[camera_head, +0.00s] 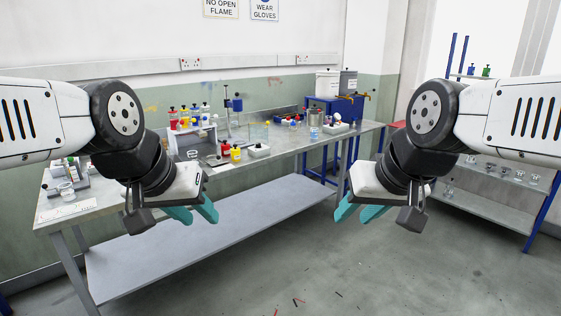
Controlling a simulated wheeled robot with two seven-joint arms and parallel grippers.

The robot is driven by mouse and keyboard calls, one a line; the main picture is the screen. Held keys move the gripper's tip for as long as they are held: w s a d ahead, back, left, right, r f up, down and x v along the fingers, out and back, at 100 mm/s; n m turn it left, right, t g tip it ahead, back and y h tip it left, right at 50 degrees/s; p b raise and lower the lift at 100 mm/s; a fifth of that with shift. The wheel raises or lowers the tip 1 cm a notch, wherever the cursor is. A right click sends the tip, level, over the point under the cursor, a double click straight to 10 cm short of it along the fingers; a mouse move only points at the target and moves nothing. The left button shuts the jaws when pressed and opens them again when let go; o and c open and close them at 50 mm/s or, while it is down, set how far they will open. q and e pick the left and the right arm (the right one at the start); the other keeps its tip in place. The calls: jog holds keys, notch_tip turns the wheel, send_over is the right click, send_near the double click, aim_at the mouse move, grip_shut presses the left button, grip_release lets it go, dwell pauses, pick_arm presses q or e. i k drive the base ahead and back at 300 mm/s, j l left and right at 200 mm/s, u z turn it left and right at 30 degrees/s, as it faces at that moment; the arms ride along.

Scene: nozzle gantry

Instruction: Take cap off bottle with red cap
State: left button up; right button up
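Several small bottles stand on the long grey workbench (290,150). Small red and yellow items (294,121) lie further along the bench; I cannot tell whether any is a red cap. My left gripper (200,217) is open and empty, in front of the bench. My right gripper (353,217) is open and empty, right of it over the floor. Both have teal fingers.
A blue cabinet (335,108) with containers on top stands behind the bench's far end. A shelf with glass dishes (505,174) is on the right. The floor (400,275) in front is mostly free.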

aim_at(298, 125)
jog(key=i+z, duration=0.1)
jog(key=i, duration=0.75)
jog(key=i+j+z, duration=0.1)
jog(key=i, duration=0.75)
jog(key=i+j, duration=0.1)
jog(key=i, duration=1.8)
